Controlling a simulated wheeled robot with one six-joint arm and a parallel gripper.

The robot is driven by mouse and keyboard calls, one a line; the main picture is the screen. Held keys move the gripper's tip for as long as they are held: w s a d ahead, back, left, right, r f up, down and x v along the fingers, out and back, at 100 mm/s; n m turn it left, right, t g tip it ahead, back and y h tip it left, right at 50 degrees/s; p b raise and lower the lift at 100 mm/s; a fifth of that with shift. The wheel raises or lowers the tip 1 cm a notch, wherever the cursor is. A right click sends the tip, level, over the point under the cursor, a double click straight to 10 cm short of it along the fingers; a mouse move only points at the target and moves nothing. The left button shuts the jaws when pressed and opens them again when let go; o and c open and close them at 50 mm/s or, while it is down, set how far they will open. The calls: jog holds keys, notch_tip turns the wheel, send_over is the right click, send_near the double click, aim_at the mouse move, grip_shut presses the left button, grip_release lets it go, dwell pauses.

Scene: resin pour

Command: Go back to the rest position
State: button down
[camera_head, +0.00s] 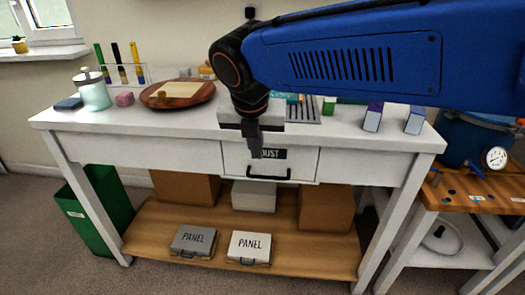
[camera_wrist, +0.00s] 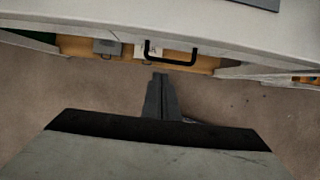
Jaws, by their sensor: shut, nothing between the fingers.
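My gripper (camera_head: 255,152) hangs in front of the white workbench (camera_head: 180,147), pointing down before the drawer labelled "DUST" (camera_head: 300,162). In the wrist view my gripper (camera_wrist: 160,76) is a narrow dark shape with its fingers together and nothing held. The drawer's black handle (camera_head: 268,176) is just below the gripper in the head view, and the handle (camera_wrist: 170,55) shows beyond the fingertips in the wrist view. The drawer appears shut. My blue arm reaches in from the right and hides part of the bench top.
On the bench stand a glass jar (camera_head: 93,91), a round brown tray (camera_head: 195,101) and small boxes (camera_head: 373,117). Two "PANEL" cases (camera_head: 193,241) (camera_head: 249,247) lie on the lower shelf (camera_head: 150,262). A green bin (camera_head: 92,212) stands left. A second table (camera_head: 478,192) stands right.

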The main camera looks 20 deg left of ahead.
jog(key=w+d+f+m, duration=0.2)
jog(key=d+m, duration=1.6)
jog(key=d, duration=1.3)
jog(key=s+d+f+m, duration=0.5)
jog(key=s+d+m, duration=0.1)
jog(key=d+m, duration=0.3)
jog(key=s+d+f+m+h, duration=0.1)
jog(key=s+d+f+m, duration=0.3)
jog(key=s+d+m, duration=0.3)
jog(key=shift+d+f+m+t, duration=0.35)
jog(key=shift+d+m, duration=0.7)
jog(key=shift+m, duration=1.25)
jog(key=shift+s, duration=0.1)
